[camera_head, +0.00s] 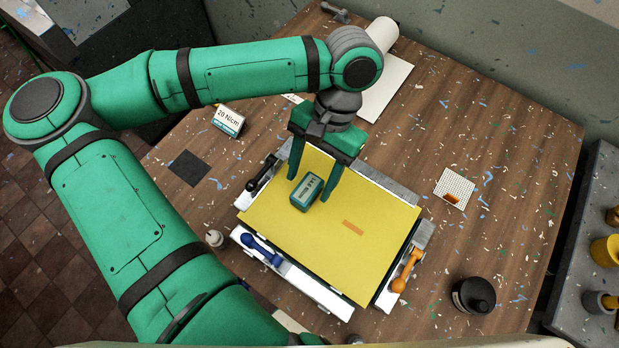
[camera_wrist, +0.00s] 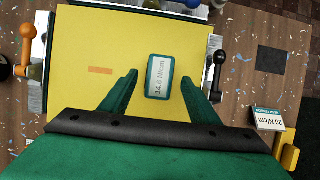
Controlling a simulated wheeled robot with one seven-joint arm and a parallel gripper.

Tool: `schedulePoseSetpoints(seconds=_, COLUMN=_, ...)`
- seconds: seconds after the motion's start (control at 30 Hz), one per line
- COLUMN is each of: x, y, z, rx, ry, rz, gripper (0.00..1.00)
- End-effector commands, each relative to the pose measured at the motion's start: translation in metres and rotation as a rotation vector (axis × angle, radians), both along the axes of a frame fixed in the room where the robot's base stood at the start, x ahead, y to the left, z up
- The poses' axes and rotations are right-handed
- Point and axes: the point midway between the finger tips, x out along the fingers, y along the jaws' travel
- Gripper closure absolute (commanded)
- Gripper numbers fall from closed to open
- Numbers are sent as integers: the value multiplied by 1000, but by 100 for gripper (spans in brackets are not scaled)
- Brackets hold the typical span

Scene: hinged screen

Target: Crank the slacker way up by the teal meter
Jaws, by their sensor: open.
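The teal meter (camera_head: 306,191) lies on the yellow screen (camera_head: 300,240) of the hinged frame. In the wrist view the meter (camera_wrist: 159,77) shows a display that appears to read 14.6 N/cm. My gripper (camera_head: 311,190) is open, with one finger on each side of the meter; I cannot tell whether they touch it. The fingers also show in the wrist view (camera_wrist: 158,88). A black crank (camera_head: 262,174), a blue crank (camera_head: 262,249) and an orange crank (camera_head: 407,270) sit along the frame's edges. The black crank also shows in the wrist view (camera_wrist: 218,70).
A small card (camera_head: 229,121) reads 20 N/cm at the upper left. A dark square (camera_head: 188,168) lies on the table nearby. A white grid pad (camera_head: 455,188) and a black round pot (camera_head: 473,295) are at the right. The table between frame and pad is mostly clear.

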Motion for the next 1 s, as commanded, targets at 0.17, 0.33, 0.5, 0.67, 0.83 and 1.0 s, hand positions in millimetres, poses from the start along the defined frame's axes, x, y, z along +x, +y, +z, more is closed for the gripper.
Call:
schedulePoseSetpoints(seconds=0.17, x=11, y=-8, z=30, rx=-1, ry=-3, rz=1, gripper=44)
schedulePoseSetpoints(seconds=0.33, x=21, y=-15, z=59, rx=0, ry=-2, rz=0, gripper=44)
schedulePoseSetpoints(seconds=0.5, x=27, y=-20, z=79, rx=-1, ry=-1, rz=0, gripper=44)
schedulePoseSetpoints(seconds=0.67, x=30, y=-22, z=87, rx=-1, ry=1, rz=1, gripper=44)
schedulePoseSetpoints(seconds=0.83, x=30, y=-22, z=88, rx=-2, ry=1, rz=0, gripper=44)
schedulePoseSetpoints(seconds=1.0, x=30, y=-22, z=87, rx=-1, ry=1, rz=-1, gripper=44)
